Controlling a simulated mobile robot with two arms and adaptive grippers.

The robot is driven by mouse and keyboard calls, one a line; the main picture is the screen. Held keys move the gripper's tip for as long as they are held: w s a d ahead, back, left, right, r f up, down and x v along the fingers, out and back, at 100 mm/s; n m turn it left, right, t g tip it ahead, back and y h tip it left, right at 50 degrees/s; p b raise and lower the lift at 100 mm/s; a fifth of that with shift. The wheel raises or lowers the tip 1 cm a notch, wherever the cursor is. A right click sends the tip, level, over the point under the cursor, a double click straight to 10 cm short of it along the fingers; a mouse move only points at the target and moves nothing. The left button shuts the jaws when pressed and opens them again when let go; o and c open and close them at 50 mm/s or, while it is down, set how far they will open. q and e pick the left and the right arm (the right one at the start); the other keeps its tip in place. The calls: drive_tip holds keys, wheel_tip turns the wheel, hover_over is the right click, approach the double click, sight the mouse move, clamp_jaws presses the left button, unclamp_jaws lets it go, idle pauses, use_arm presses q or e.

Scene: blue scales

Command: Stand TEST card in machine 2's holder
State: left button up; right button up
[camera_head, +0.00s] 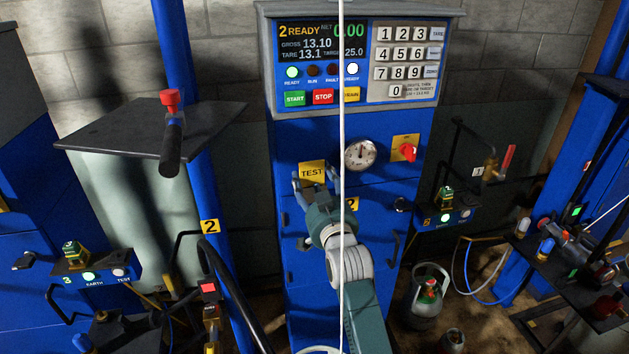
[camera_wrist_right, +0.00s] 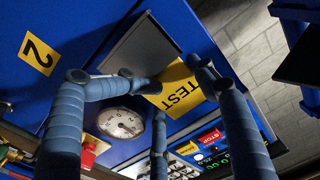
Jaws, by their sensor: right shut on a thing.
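The yellow TEST card (camera_head: 312,172) is upright in front of machine 2's blue front, below the display panel. My right gripper (camera_head: 318,190) is at it from below and shut on it. In the right wrist view, the TEST card (camera_wrist_right: 178,88) shows between the blue-grey fingers (camera_wrist_right: 172,78), which hide part of its edges. A plain grey plate (camera_wrist_right: 140,48) lies beside the card there; I cannot tell whether it is the holder, nor whether the card touches it. My left gripper is not in view.
Machine 2's keypad panel (camera_head: 405,62) is above, with a round gauge (camera_head: 360,154) and red knob (camera_head: 408,152) right of the card. A dark plate with a red-topped lever (camera_head: 170,100) juts out at left. A gas cylinder (camera_head: 428,290) stands at lower right.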

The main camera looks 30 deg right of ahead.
drive_tip(key=o, duration=1.7)
drive_tip(key=shift+o, duration=0.2)
drive_tip(key=shift+f, duration=0.1)
drive_tip(key=v, duration=0.7)
drive_tip(key=shift+s, duration=0.25)
drive_tip(key=shift+a, duration=0.1)
